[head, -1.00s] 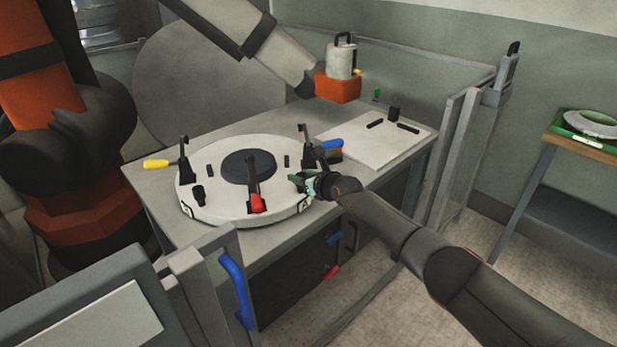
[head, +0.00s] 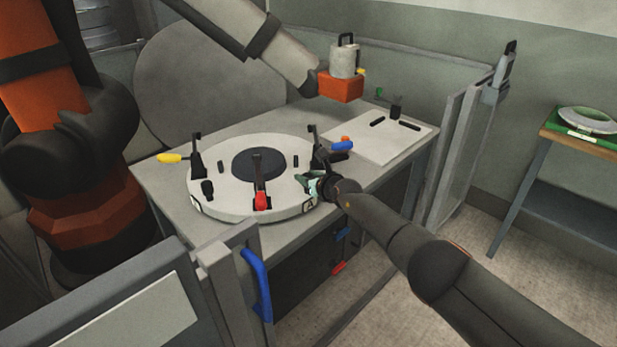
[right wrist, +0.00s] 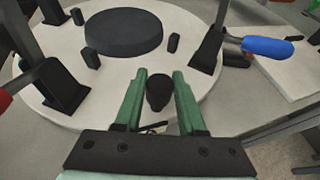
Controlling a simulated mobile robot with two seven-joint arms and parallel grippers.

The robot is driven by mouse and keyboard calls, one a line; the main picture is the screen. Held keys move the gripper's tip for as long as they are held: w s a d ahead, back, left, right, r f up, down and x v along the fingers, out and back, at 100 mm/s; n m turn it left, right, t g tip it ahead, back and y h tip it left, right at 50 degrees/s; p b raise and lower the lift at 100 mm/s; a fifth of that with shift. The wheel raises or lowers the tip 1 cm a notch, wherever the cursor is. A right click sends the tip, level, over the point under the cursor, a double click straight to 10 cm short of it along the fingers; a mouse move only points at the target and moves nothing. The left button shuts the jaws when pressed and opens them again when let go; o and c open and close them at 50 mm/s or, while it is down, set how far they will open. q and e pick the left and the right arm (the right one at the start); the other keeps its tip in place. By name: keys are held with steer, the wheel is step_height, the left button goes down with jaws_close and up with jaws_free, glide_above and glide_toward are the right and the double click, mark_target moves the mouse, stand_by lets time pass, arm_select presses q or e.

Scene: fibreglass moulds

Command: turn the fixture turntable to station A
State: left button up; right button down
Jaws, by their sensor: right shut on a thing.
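The fixture turntable (head: 225,197), a round white disc with a dark centre pad (head: 258,164), lies on the grey table. Clamps on it have a yellow handle (head: 170,158), a red handle (head: 261,201) and a blue handle (head: 343,146). My right gripper (head: 309,183) is at the disc's right front edge. In the right wrist view its green fingers (right wrist: 158,95) stand on either side of a black peg (right wrist: 158,92) near the rim and are shut on it. The peg is hidden in the head view. My left gripper is not in view.
A white board (head: 385,143) with black bars lies right of the turntable. An orange block (head: 341,87) hangs on a grey arm above the table's back. A large orange robot arm (head: 45,100) stands at the left. A fence gate with a blue handle (head: 258,285) stands in front.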

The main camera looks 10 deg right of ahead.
steer(key=shift+a, duration=0.3)
steer(key=c, duration=0.6)
jaws_free()
steer(key=shift+s+r, duration=0.1)
steer(key=shift+o, duration=0.5)
steer(key=shift+d, duration=0.1)
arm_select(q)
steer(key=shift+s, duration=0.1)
